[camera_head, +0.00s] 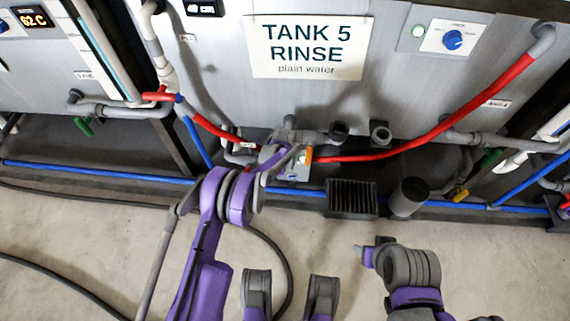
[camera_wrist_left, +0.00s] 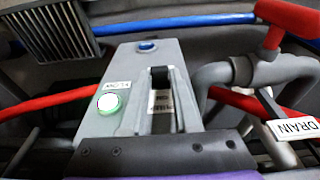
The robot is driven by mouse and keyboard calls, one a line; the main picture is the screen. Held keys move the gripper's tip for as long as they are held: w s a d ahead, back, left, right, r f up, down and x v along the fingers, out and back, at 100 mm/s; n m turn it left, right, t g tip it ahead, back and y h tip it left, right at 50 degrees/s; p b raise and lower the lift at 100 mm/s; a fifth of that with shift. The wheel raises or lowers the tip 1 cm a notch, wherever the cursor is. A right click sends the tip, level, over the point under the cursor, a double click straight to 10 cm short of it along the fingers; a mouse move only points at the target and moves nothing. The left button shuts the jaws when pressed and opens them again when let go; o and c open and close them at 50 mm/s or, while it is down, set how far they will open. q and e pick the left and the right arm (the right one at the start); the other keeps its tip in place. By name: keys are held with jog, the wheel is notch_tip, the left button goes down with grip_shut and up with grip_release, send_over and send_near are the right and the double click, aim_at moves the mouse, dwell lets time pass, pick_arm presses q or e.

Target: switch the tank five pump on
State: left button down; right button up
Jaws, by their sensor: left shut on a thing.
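The tank five pump box (camera_wrist_left: 100,125) is a grey housing below the tank's sign (camera_head: 310,46). In the left wrist view it carries a dark switch lever (camera_wrist_left: 160,76) with a small, partly hidden pump label. A pale green round lamp (camera_wrist_left: 109,102) marked FLOW sits on its left side. My left gripper (camera_head: 287,160) is at the box (camera_head: 293,172) and is shut on the switch lever; its fingers hide part of the lever. My right arm's end (camera_head: 370,253) hangs low over the floor, apart from the box. Its jaws are not clear.
A red hose (camera_head: 430,137) runs past the box. A red-handled valve (camera_wrist_left: 270,60) with a DRAIN tag stands close to the gripper in the wrist view. A dark finned block (camera_head: 352,198) and a dark cylinder (camera_head: 408,196) stand right of the box. A blue pipe (camera_head: 100,172) runs low.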

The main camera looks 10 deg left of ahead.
dwell(0.4)
pick_arm(q)
jog(key=c, duration=0.6)
grip_release()
jog(key=shift+c, duration=0.2)
